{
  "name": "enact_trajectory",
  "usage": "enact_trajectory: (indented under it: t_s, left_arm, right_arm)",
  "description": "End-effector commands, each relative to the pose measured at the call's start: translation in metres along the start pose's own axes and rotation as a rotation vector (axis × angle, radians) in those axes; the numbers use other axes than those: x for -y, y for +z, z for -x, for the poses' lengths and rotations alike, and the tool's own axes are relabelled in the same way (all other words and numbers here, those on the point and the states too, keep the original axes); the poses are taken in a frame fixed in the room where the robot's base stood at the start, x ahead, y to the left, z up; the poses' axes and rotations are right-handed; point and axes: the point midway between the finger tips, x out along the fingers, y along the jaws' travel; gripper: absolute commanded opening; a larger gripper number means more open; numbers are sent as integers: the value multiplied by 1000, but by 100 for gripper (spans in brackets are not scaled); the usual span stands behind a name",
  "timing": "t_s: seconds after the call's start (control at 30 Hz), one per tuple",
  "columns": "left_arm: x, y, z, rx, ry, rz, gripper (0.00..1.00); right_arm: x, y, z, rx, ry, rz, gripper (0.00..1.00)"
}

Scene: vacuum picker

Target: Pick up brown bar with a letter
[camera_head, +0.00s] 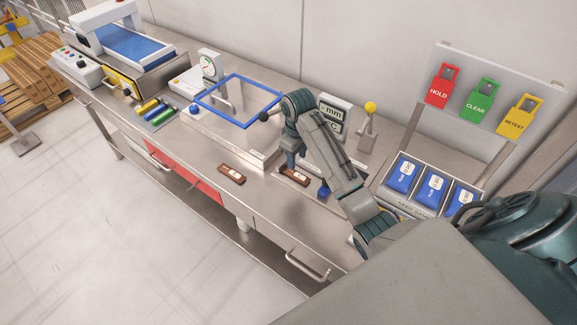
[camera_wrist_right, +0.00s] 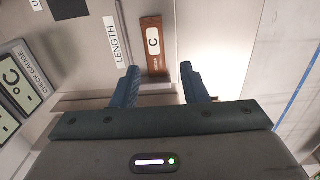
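A brown bar with a white label (camera_head: 295,177) lies on the steel bench beside my right gripper (camera_head: 307,176). In the right wrist view a brown bar (camera_wrist_right: 152,66) shows the letter C on its label. It lies just beyond the two blue fingertips of my right gripper (camera_wrist_right: 158,84), roughly in line with the gap between them. The fingers are apart with nothing gripped. A second brown bar (camera_head: 231,174) lies farther left on the bench near its front edge; its letter is too small to read. My left gripper is not in view.
A gauge display (camera_head: 334,117) and a post with a yellow ball (camera_head: 370,107) stand behind the arm. A blue square frame (camera_head: 240,124) is left of it. Blue packs (camera_head: 433,189) sit in a rack at right. The front bench strip left of the second bar is clear.

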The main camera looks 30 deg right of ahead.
Motion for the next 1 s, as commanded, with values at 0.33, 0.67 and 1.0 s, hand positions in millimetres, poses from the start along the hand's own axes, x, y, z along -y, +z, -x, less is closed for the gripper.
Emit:
enact_trajectory:
  t_s: [0.33,0.67,1.0]
  left_arm:
    - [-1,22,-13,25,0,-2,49]
    - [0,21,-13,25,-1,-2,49]
    - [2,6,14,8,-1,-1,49]
  right_arm:
    - [-13,-13,1,14,-20,16,40]
    - [-12,-12,-36,15,-21,16,40]
    - [-9,-11,-75,16,-22,15,40]
